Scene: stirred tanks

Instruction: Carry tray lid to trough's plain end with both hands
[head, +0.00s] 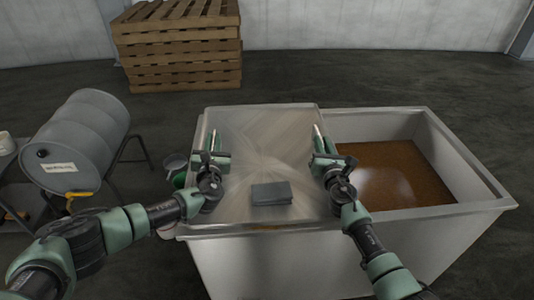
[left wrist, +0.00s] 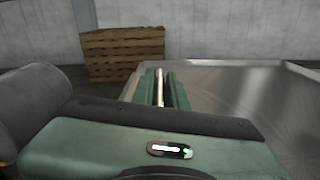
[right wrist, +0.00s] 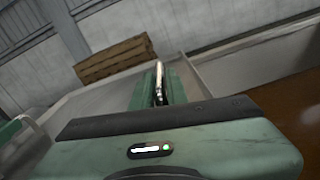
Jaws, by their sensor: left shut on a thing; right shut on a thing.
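The tray lid (head: 262,145) is a flat, shiny metal sheet over the left part of the trough (head: 470,208). I cannot tell whether it rests on the rim or hangs just above it. My left gripper (head: 212,142) is shut on the lid's left edge, and my right gripper (head: 319,140) is shut on its right edge. In the left wrist view a pale bar (left wrist: 159,88) shows between the fingers; a similar bar (right wrist: 158,84) shows in the right wrist view. The trough's right part is open, with brown contents (head: 390,175).
A dark grey block (head: 271,193) lies on the lid near its front edge. A grey drum (head: 80,140) lies on a stand at the left, with a green bucket (head: 177,172) near the trough. Stacked wooden pallets (head: 180,45) stand behind. Floor is free behind the trough.

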